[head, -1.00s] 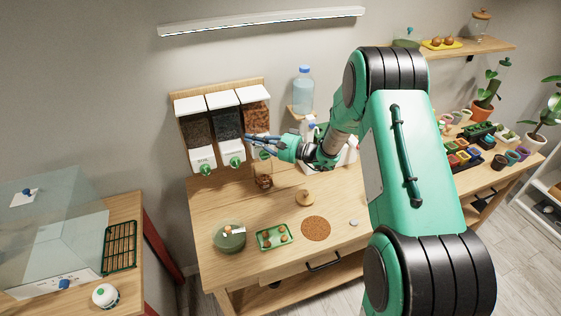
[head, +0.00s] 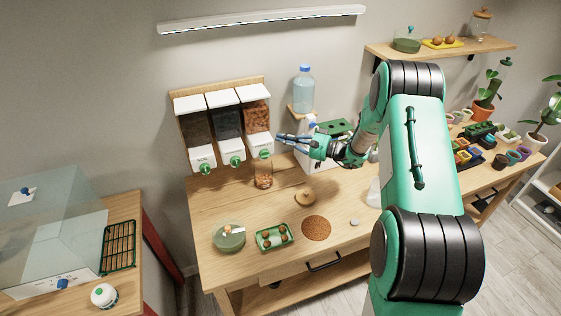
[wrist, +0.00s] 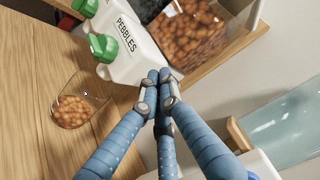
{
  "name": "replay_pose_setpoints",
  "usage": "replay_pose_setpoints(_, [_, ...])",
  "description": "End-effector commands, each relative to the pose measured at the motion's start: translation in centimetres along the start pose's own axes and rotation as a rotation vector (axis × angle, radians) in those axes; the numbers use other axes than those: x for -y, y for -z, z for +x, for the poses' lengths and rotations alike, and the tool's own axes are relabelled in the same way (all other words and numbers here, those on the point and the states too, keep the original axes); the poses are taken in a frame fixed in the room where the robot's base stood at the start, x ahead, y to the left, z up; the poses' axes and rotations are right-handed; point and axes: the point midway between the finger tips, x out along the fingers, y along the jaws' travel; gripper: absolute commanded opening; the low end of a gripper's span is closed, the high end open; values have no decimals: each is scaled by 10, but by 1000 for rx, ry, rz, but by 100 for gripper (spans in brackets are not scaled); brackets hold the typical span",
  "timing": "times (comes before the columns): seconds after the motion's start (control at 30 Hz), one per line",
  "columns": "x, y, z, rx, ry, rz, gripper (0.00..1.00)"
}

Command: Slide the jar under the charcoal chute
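A clear glass jar (head: 263,177) stands on the bench under the pebbles chute (head: 264,154), the right one of three. Brown pebbles lie in its bottom; the wrist view also shows the jar (wrist: 75,106). The charcoal chute (head: 235,160) is the middle one, below a hopper of dark material (head: 228,124). The bench under it looks empty. My gripper (head: 279,138) is in the air just right of the pebbles chute, above and apart from the jar. Its blue fingers (wrist: 163,77) meet at the tips in the wrist view and hold nothing visible.
A wooden lid (head: 305,197), a green tray (head: 275,237), a green bowl (head: 229,237) and a brown round mat (head: 316,229) lie in front. A water bottle (head: 303,90) stands behind on a ledge. The bench left of the jar is clear.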

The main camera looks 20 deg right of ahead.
Motion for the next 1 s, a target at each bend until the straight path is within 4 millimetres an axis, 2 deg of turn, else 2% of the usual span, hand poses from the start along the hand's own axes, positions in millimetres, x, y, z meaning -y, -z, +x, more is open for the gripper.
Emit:
replay_pose_setpoints(0.2, [-39,0,0,0,0,2,0])
replay_pose_setpoints(0.6, [-98,0,0,-1,0,0,0])
replay_pose_setpoints(0.77, [-112,0,0,-1,0,0,0])
replay_pose_setpoints(1.0, [-111,-7,6,-1,1,-1,0])
